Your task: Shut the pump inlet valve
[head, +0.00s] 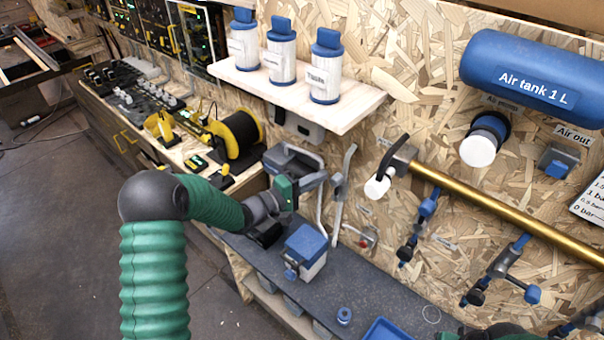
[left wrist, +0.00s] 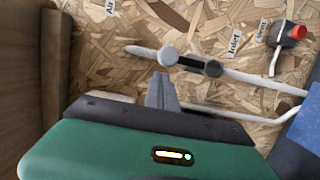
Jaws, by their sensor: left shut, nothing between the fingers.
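The pump inlet valve (left wrist: 190,62) shows in the left wrist view as a round grey hub with a dark body and pale lever on a light pipe, beside a label reading "Inlet". In the head view the grey valve (head: 338,182) is on the pipe at the board, just right of my left gripper. My left gripper (head: 318,180) is shut and empty. Its fingers (left wrist: 162,92) point at the valve, just below the hub in the left wrist view; I cannot tell whether they touch it.
A blue-topped pump box (head: 306,248) stands on the dark bench below. A red-tipped fitting (left wrist: 298,32) is on the board nearby. A wooden shelf (head: 300,88) with several labelled bottles overhangs the area. A brass pipe (head: 500,215) runs along the board at right.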

